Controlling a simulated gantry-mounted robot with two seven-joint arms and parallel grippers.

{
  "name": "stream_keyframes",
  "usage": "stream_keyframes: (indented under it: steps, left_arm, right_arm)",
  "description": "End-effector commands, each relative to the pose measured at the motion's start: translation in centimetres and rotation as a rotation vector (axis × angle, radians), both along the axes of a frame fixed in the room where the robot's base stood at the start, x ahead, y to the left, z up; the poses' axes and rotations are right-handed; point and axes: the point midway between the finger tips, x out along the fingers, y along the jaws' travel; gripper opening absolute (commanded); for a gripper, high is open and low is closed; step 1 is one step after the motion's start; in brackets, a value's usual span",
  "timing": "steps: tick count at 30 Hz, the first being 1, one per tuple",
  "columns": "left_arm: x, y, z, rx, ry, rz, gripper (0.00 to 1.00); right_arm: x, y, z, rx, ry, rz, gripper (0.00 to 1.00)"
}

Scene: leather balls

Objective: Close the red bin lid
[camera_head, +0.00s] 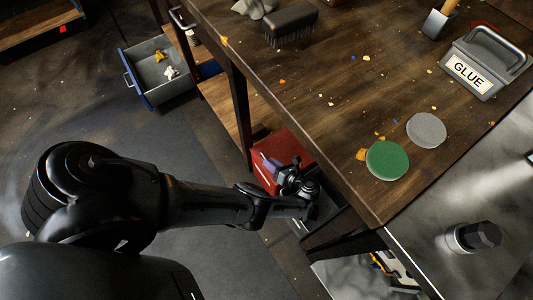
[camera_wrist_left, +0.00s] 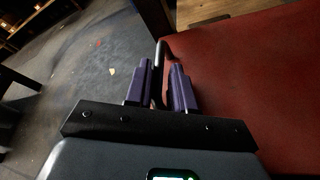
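The red bin lid (camera_head: 292,145) shows in the head view below the workbench's left edge, partly hidden behind my left gripper. In the left wrist view the lid (camera_wrist_left: 250,80) is a broad red surface on the right. A thin dark handle (camera_wrist_left: 161,48) stands at its left edge. My left gripper (camera_head: 270,163) is at the lid's left side in the head view. In the left wrist view its two purple fingers (camera_wrist_left: 162,80) are a little apart with the handle between them. I cannot tell whether they grip it. My right gripper is not in view.
The wooden workbench (camera_head: 340,100) stands close right of my left arm, its leg (camera_head: 239,110) just behind the lid. It carries a brush (camera_head: 291,24), a glue box (camera_head: 485,62) and green (camera_head: 387,160) and grey discs (camera_head: 426,130). A drawer (camera_head: 158,75) is open at upper left.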

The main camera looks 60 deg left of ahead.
Motion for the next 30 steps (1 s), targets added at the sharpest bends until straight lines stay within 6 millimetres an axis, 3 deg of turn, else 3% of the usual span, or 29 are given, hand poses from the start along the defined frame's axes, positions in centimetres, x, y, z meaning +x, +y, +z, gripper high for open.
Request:
stream_keyframes:
  steps: [9, 25, 30]
  left_arm:
    - [0.8, -3.3, 1.2, 0.001, -0.002, 0.000, 0.23]
    - [0.9, -3.7, 1.3, 0.002, -0.004, 0.001, 0.23]
    - [0.9, -3.7, 2.5, 0.000, -0.004, 0.000, 0.23]
  right_arm:
    - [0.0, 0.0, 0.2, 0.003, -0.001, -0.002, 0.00]
    - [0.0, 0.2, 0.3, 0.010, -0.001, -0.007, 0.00]
    - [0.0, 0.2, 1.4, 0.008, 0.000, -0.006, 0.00]
